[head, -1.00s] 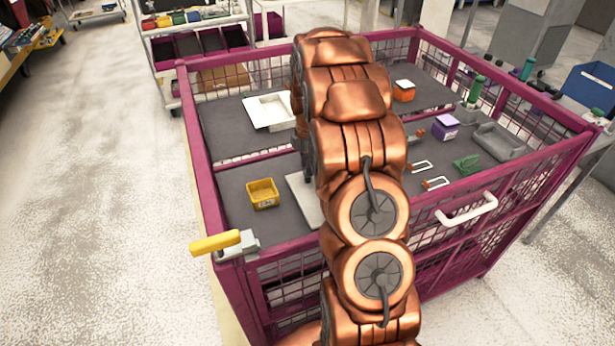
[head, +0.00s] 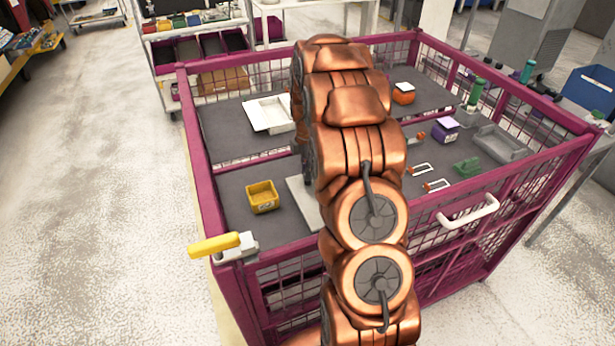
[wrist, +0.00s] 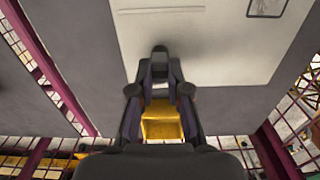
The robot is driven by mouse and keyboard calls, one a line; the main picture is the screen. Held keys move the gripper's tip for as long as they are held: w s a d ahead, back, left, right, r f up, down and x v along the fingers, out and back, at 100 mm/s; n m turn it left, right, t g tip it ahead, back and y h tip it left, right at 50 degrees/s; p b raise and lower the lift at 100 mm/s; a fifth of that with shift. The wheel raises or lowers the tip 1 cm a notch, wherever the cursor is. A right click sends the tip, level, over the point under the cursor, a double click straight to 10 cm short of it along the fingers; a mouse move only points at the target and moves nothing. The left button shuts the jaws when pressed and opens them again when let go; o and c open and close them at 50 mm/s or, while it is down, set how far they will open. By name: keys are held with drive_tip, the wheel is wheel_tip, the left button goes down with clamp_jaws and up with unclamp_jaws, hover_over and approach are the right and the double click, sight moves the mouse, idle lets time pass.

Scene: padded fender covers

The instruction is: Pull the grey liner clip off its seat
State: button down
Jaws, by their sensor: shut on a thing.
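In the wrist view my gripper (wrist: 160,78) is closed around a small dark grey piece, which I take for the grey liner clip (wrist: 160,56). The clip sits between the fingertips against a pale flat panel (wrist: 225,50). Whether it still touches the panel I cannot tell. In the head view my copper arm hides the gripper and the clip. Part of a pale plate (head: 303,200) shows left of the arm there.
A yellow bin (head: 262,197) stands left of the plate and also shows between my fingers in the wrist view (wrist: 161,124). A white tray (head: 269,115) lies farther back. Purple mesh walls enclose the shelves. A purple box (head: 446,129) and green items are at right.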

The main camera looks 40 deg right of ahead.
drive_tip(key=shift+r, duration=0.2)
drive_tip(key=shift+r, duration=1.6)
drive_tip(key=shift+r, duration=0.1)
